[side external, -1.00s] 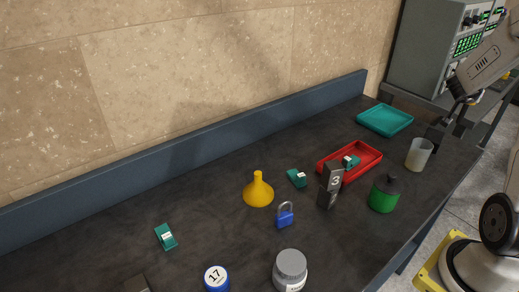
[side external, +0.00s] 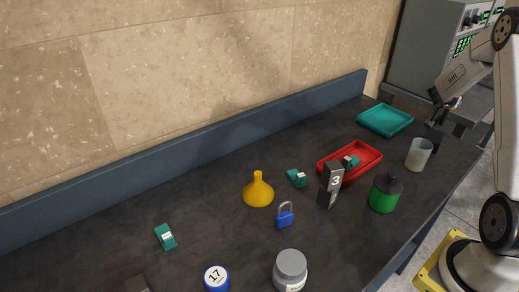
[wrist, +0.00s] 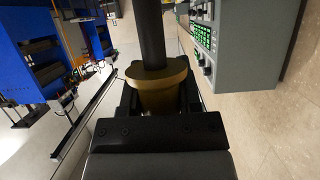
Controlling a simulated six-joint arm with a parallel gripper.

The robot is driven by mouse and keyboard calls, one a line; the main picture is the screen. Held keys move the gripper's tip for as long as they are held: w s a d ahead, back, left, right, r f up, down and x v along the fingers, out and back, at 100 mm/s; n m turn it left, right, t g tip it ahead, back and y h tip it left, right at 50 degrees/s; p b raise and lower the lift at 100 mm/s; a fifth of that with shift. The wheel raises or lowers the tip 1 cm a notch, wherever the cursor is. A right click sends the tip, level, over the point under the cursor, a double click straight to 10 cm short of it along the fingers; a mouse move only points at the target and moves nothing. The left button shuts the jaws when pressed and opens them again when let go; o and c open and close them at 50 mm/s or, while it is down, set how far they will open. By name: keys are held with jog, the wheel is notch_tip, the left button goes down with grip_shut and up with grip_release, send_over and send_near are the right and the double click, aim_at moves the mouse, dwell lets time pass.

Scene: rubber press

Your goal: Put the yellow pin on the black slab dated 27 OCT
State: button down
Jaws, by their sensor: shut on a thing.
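My gripper (side external: 447,108) is in the air over the far right end of the bench, above a dark block shape. In the wrist view my gripper (wrist: 158,98) is shut on a yellow-ochre piece with a wide rim, which I take to be the yellow pin (wrist: 158,77). A dark shaft stands out from it. A dark slab-like edge (side external: 138,286) shows at the bottom of the side view, mostly cut off. I can read no 27 OCT date anywhere, so I cannot tell which thing is that slab.
A teal tray (side external: 385,119), red tray (side external: 333,176), cloudy cup (side external: 418,155), green canister (side external: 384,195), black number 3 stand (side external: 334,180), yellow funnel (side external: 258,192), blue padlock (side external: 285,216) and grey-lidded jar (side external: 290,268) stand on the bench. Small labelled teal pieces (side external: 166,236) lie about. Bench's left-middle is clear.

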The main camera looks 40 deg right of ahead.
jog(key=shift+w+d+f, duration=0.35)
jog(key=shift+d+f, duration=0.15)
jog(key=shift+f, duration=0.1)
jog(key=shift+f, duration=0.1)
jog(key=shift+w+d+f, duration=0.1)
jog(key=shift+f, duration=0.8)
jog(key=shift+w+d+f, duration=0.1)
jog(key=shift+f, duration=0.75)
jog(key=shift+f, duration=0.15)
jog(key=shift+c, duration=1.5)
grip_release()
